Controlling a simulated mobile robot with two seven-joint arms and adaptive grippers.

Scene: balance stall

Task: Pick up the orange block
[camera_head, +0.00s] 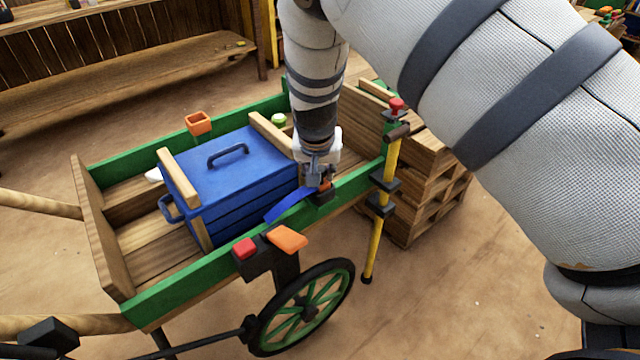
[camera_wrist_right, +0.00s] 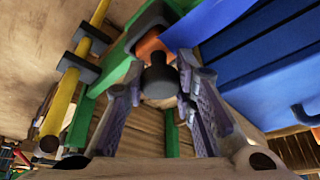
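An orange block-like piece (camera_head: 288,238) sits on a dark bracket at the near side of the green cart, beside a red piece. My right gripper (camera_head: 318,182) points down at the cart's near rail, right of the blue chest. Another orange piece (camera_head: 324,186) shows just below it, partly hidden. In the right wrist view the gripper (camera_wrist_right: 160,72) has its fingers apart, on either side of a dark round knob (camera_wrist_right: 158,80). An orange part (camera_wrist_right: 150,44) shows just beyond the knob. I cannot tell if the fingers touch the knob. My left gripper is out of view.
The blue chest (camera_head: 235,165) with a black handle fills the cart's middle. An orange hollow holder (camera_head: 198,122) is on the far green rail. A yellow pole (camera_head: 380,215) with dark clamps stands right of the gripper. Wooden crates (camera_head: 425,190) stand behind the pole.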

